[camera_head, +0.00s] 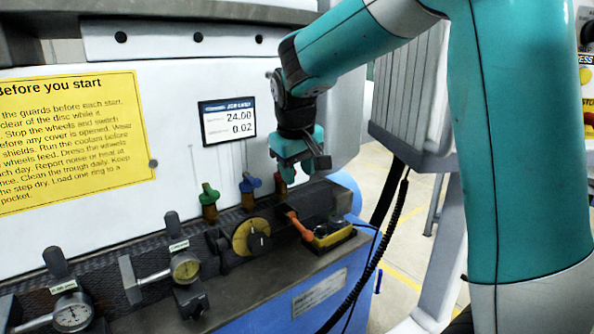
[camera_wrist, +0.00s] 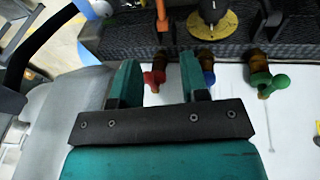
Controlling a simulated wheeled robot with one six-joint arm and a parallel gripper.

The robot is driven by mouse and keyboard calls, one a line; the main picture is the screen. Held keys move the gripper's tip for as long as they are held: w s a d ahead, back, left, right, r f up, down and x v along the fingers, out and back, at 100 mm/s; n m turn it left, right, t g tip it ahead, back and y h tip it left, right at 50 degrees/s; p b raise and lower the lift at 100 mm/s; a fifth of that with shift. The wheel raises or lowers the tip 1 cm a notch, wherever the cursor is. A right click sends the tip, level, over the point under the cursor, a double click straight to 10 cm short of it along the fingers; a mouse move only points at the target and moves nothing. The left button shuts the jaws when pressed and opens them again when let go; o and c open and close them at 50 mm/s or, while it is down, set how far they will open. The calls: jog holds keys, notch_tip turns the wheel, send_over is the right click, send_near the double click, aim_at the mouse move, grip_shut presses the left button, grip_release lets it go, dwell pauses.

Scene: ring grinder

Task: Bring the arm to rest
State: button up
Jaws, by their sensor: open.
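My gripper (camera_head: 299,170) hangs from my teal arm in front of the white machine panel, to the right of the small display. It points down, above the ledge with the gauges and valves. Beyond the fingertips are a red-handled valve (camera_wrist: 154,78), a blue-handled valve (camera_wrist: 208,75) and a green-handled valve (camera_wrist: 265,82). In the head view the red valve is partly hidden behind my gripper.
The ledge carries dial gauges (camera_head: 185,268), a yellow disc with a black knob (camera_head: 252,237), an orange-handled tool (camera_head: 299,226) and a yellow-black box (camera_head: 328,236). A black cable (camera_head: 385,240) hangs at the right. A yellow notice (camera_head: 70,130) is on the panel.

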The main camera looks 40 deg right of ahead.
dwell(0.5)
jog(key=s+a+f+n+g+y, duration=0.1)
jog(key=s+a+n+y, duration=0.2)
jog(key=s+a, duration=0.7)
jog(key=s+a+f+n+g+y, duration=0.1)
jog(key=s+a+f+n+y, duration=0.1)
jog(key=s+a, duration=0.9)
jog(key=s+n+y, duration=0.1)
jog(key=s+n, duration=0.1)
jog(key=s, duration=0.2)
